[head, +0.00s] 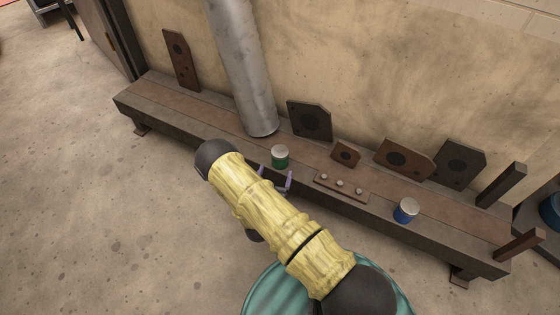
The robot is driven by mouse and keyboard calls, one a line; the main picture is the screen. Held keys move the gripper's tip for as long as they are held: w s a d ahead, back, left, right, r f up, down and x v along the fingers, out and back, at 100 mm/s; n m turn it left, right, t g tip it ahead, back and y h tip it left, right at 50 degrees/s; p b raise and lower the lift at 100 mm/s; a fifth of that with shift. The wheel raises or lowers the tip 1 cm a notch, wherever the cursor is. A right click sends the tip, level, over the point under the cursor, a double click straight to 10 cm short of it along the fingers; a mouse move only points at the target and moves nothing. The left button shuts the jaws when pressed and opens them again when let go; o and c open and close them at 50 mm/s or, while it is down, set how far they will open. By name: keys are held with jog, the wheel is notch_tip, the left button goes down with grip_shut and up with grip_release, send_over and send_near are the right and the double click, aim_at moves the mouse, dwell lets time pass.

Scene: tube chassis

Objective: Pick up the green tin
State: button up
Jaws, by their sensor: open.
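The green tin (280,157) stands upright on a long low bench (215,121) against the wall, and its pale lid shows on top. My gripper (276,179) shows as two purple fingers just in front of the tin, on the near side. The fingers are apart with nothing seen between them. Whether they touch the tin cannot be told. My yellow-covered arm hides the rest of the gripper and part of the bench edge.
A grey pipe (243,65) stands left of the tin. Dark metal plates (310,121) lean along the wall. A bolted strip (341,187) and a blue tin (406,211) are to the right. A teal drum (262,291) stands in front.

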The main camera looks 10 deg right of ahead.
aim_at(278, 162)
jog(key=b+x, duration=0.2)
jog(key=x, duration=0.2)
jog(key=shift+w+d+f, duration=0.15)
jog(key=shift+w+d, duration=0.05)
jog(key=shift+w, duration=0.05)
jog(key=shift+w+d+r, duration=0.2)
jog(key=shift+w, duration=0.25)
jog(key=shift+w+f, duration=0.1)
jog(key=shift+w+d+f+b, duration=0.25)
jog(key=shift+w+b, duration=0.3)
jog(key=shift+b, duration=0.4)
jog(key=b+x, duration=0.2)
jog(key=shift+w+d+f, duration=0.1)
jog(key=shift+w+d, duration=0.05)
jog(key=shift+w, duration=0.25)
jog(key=shift+w+d+b, duration=0.2)
jog(key=shift+w+b, duration=0.1)
jog(key=shift+w, duration=0.15)
jog(key=shift+r, duration=0.2)
